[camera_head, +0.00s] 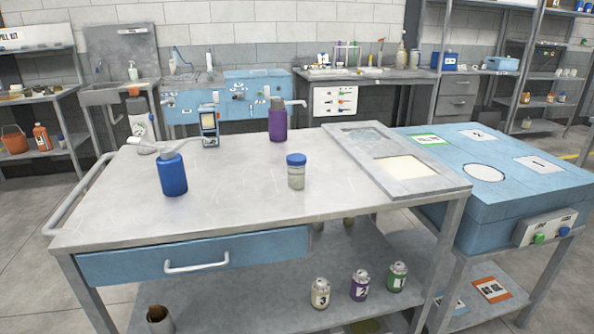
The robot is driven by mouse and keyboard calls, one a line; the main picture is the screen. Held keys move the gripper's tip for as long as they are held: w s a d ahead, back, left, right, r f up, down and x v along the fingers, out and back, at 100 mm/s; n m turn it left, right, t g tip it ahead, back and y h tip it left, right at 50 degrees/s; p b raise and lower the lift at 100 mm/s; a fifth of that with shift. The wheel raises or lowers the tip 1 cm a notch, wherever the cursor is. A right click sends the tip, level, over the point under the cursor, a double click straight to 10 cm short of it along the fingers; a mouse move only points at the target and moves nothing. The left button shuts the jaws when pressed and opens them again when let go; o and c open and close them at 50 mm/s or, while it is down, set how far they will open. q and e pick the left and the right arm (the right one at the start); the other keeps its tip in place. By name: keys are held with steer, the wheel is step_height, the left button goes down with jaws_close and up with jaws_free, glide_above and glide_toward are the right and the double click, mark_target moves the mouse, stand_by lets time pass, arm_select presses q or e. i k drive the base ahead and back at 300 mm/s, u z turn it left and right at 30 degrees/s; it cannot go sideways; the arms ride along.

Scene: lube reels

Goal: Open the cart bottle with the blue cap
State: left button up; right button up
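The bottle with the blue cap (296,171) stands upright on the grey top of the cart (235,205), right of the middle. It is a short clear jar with pale contents, and its blue cap (296,159) sits on top. A blue bottle with a grey top (172,175) stands to its left, with a pale spout pointing left. A purple bottle (278,122) stands behind the jar, with a spout pointing right. Neither of my grippers is in the head view.
A handheld device (209,128) stands at the cart's back edge. A grey frame with two recesses (425,186) lies at the right end. A blue bench (520,190) adjoins on the right. Small numbered bottles (359,287) stand on the lower shelf. The cart top around the jar is clear.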

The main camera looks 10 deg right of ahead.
mark_target(296, 174)
steer(key=z, duration=2.2)
steer(key=i, duration=2.2)
steer(key=u, duration=3.4)
